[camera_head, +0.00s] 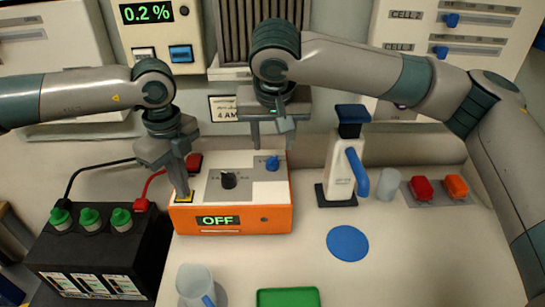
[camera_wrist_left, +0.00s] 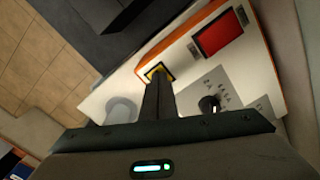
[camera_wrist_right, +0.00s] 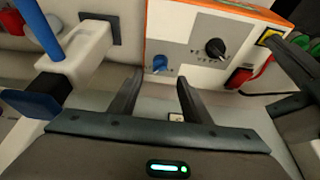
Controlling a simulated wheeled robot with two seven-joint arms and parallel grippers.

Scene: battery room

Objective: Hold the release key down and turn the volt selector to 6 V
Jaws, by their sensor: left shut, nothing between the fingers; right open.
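The orange charger box (camera_head: 262,220) has a white top and a display reading OFF. On its top are a black knob (camera_head: 229,180) with marks around it, a blue knob (camera_head: 272,164) and a yellow-edged key (camera_head: 184,198). My right gripper (camera_wrist_right: 160,78) is open. The blue knob (camera_wrist_right: 159,64) appears between and just beyond its fingertips, apparently untouched.
A red switch (camera_wrist_left: 219,34) sits at the box's back left. A black battery (camera_head: 105,250) with green caps stands left, cabled in red and black. A cup (camera_head: 194,285) and green tray (camera_head: 288,298) are in front.

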